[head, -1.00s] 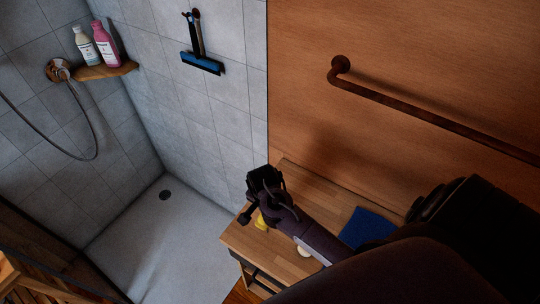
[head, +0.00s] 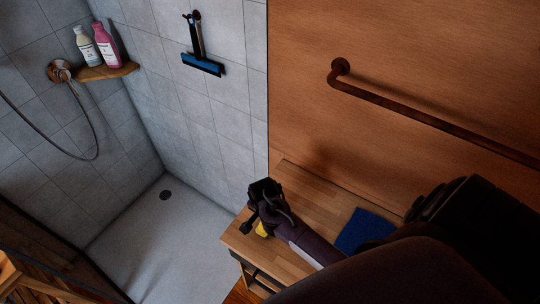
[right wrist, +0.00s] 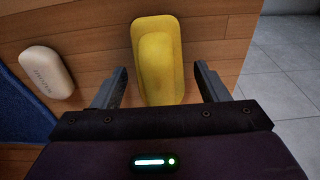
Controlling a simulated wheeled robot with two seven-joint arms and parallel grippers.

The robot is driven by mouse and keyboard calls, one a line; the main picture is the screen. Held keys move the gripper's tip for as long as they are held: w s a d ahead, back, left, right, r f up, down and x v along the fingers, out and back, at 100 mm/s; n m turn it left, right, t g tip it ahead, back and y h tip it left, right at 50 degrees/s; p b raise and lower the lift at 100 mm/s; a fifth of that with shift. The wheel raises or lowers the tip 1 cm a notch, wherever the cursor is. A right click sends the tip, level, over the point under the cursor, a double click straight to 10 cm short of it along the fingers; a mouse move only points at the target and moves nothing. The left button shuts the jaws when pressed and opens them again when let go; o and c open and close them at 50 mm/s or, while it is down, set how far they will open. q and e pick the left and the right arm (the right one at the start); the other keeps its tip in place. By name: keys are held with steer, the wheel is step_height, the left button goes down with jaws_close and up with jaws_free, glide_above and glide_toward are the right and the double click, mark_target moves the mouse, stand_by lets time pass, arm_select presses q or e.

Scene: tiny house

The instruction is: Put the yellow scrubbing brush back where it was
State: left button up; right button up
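The yellow scrubbing brush (right wrist: 160,58) lies on the wooden bench top in the right wrist view. A small part of the yellow brush also shows in the head view (head: 261,229), mostly hidden by my right gripper (head: 256,216). In the right wrist view my right gripper (right wrist: 161,72) is open, with one finger on each side of the brush's near part. There is a visible gap between each finger and the brush. My left gripper is not in view.
A white soap bar (right wrist: 46,66) and a blue cloth (head: 365,231) lie on the wooden bench (head: 310,190). A metal rail (head: 430,112) runs along the wooden wall above. A squeegee (head: 202,62) hangs on the tiles. A corner shelf (head: 106,72) holds two bottles. The shower floor is clear.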

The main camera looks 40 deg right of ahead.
steer(key=shift+r, duration=0.1)
steer(key=r, duration=0.4)
steer(key=a+r+b, duration=0.1)
steer(key=r, duration=0.7)
steer(key=shift+s+a+b, duration=0.3)
steer(key=shift+s+b, duration=0.05)
steer(key=shift+f, duration=0.1)
